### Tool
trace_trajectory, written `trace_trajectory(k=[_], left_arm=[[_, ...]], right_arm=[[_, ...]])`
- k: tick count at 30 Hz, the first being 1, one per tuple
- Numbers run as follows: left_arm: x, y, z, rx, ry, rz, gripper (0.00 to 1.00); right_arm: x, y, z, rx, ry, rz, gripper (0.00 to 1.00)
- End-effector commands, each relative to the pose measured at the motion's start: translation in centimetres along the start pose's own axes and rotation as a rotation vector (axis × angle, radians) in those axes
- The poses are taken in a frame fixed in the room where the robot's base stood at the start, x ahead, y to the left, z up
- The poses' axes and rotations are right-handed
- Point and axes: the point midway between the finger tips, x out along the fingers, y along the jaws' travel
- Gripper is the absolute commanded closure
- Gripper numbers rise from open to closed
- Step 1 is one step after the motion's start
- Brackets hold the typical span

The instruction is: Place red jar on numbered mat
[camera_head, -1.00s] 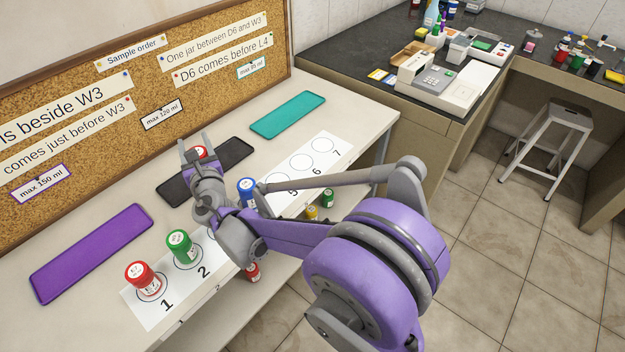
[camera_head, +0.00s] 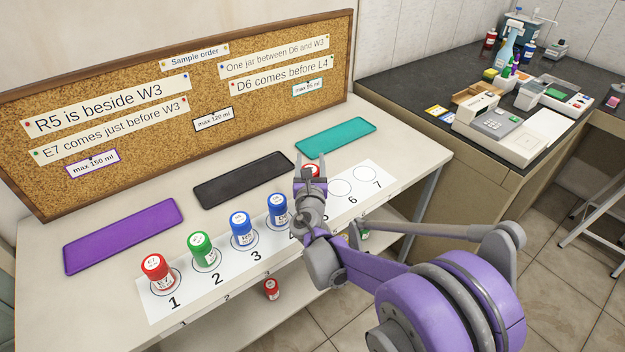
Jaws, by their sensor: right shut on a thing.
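My right gripper (camera_head: 309,182) is shut on a red jar (camera_head: 312,170), whose top shows between and behind the fingers. It is over the white numbered mat (camera_head: 205,285), near position 5. The gripper hides the jar's lower part, so I cannot tell whether it touches the mat. On the mat, another red jar (camera_head: 158,272) stands at 1, a green jar (camera_head: 204,251) at 2, a blue jar (camera_head: 243,230) at 3 and another blue jar (camera_head: 278,211) at 4. Circles 6 and 7 are empty. My left gripper is not in view.
Purple (camera_head: 120,236), black (camera_head: 243,180) and teal (camera_head: 335,138) trays lie empty behind the mat. A corkboard (camera_head: 130,165) with clue strips stands at the back. A red jar (camera_head: 271,289) sits on the lower shelf. A dark side bench (camera_head: 420,82) holds equipment.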

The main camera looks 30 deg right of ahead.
Motion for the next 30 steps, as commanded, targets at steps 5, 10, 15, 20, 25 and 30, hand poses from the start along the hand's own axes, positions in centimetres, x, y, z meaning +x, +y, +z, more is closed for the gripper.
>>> trace_trajectory(k=[5, 10, 15, 20, 25, 30], left_arm=[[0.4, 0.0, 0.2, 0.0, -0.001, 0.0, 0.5], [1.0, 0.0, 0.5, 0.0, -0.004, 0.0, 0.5], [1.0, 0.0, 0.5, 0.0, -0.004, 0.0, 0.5], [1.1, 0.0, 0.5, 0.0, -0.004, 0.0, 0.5], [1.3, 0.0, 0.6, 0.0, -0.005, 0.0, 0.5], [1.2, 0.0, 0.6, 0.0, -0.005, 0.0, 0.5]], right_arm=[[0.0, 0.0, -1.4, 0.0, 0.0, 0.0, 1.0], [0.0, 0.0, -3.9, 0.0, 0.0, 0.0, 1.0], [0.0, 0.0, -4.3, 0.0, 0.0, 0.0, 1.0], [0.0, 0.0, -4.4, 0.0, 0.0, 0.0, 1.0], [0.0, 0.0, -4.6, 0.0, 0.0, 0.0, 0.29], [0.0, 0.0, -4.6, 0.0, 0.0, 0.0, 0.11]])
